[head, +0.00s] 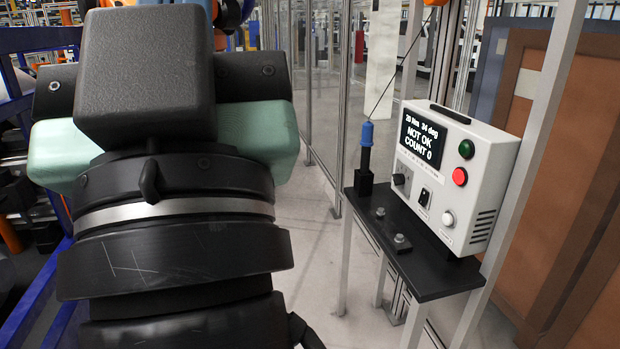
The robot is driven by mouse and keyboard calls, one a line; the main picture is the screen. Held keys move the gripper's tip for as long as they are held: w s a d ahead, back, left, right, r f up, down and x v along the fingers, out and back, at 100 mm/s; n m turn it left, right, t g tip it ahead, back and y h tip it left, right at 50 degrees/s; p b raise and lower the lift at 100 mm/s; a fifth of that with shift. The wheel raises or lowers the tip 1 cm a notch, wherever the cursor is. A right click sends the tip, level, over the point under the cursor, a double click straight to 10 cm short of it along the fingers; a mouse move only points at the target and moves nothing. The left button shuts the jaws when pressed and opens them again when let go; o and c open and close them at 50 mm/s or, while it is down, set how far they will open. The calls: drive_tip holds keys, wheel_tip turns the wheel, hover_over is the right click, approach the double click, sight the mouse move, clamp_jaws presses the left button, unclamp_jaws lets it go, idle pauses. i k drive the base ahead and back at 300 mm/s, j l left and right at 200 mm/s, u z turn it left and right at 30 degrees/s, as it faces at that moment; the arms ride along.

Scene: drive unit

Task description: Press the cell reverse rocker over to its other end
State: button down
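A light grey controller box (457,150) stands on a dark shelf to the right. Its screen (422,138) reads "NOT OK" and "COUNT 0". A small black rocker (424,197) sits low on the box's front, between a black knob and a white button. I take it for the cell reverse rocker; its label is too small to read. I cannot tell which of its ends is pressed in. My arm fills the left half of the head view, and nothing of it touches the box. My gripper's fingers are not in view.
A blue-topped black tool (366,150) hangs on a cable left of the box. Two bolts stand on the shelf (432,278). A post rises behind the box.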

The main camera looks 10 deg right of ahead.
sight(424, 196)
drive_tip(key=z, duration=0.15)
drive_tip(key=i+z, duration=0.7)
drive_tip(key=i+j+z, duration=0.15)
drive_tip(key=i+z, duration=0.2)
drive_tip(key=i, duration=0.15)
drive_tip(key=i+j, duration=0.15)
drive_tip(key=i, duration=0.15)
drive_tip(key=i+j, duration=0.15)
drive_tip(key=i, duration=0.15)
